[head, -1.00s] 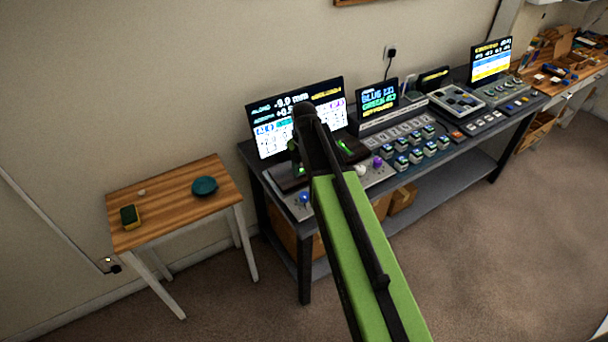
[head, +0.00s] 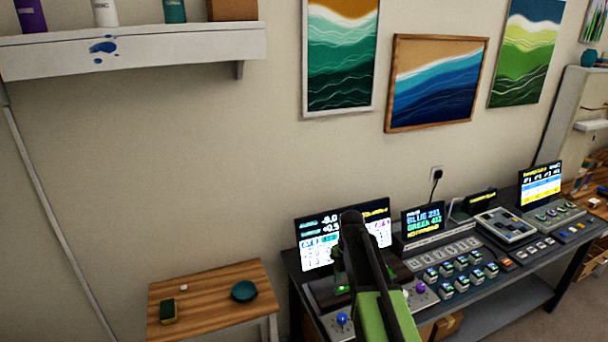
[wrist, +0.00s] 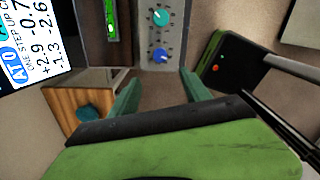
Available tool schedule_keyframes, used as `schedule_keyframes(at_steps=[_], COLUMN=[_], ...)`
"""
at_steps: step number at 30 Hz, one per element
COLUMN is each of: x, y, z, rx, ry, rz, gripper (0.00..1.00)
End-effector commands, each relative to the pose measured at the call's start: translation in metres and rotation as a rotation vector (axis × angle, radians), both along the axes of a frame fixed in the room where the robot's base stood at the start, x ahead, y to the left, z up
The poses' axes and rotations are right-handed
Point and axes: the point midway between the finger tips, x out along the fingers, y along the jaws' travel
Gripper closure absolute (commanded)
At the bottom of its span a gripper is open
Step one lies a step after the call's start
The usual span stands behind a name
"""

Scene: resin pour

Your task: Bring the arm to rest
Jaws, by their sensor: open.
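My green and black arm (head: 375,305) reaches up in front of the control desk in the head view, its dark upper joint overlapping the left screen. My gripper (wrist: 162,92) shows in the wrist view as two teal fingers set apart, with nothing between them. Its fingers are not clear in the head view, where the arm covers that area. Beyond the fingers in the wrist view is a grey panel with a teal knob and a blue knob (wrist: 160,55).
The control desk (head: 505,315) carries screens and several buttons. A small wooden table (head: 208,298) on the left holds a teal round item (head: 243,291) and a dark green-yellow block (head: 168,311). A white shelf (head: 130,50) hangs upper left; framed pictures (head: 435,83) hang above the desk.

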Motion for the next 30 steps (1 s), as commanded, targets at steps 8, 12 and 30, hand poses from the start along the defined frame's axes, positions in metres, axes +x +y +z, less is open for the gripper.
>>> schedule_keyframes(at_steps=[8,12,30], x=[-0.066,-0.093,-0.144], y=[0.009,0.012,0.013], z=[-0.067,-0.079,-0.085], rx=[0.000,0.000,-0.001], ry=[0.000,0.000,-0.001], rz=[-0.293,-0.647,-2.135], gripper=[0.44,0.44,0.44])
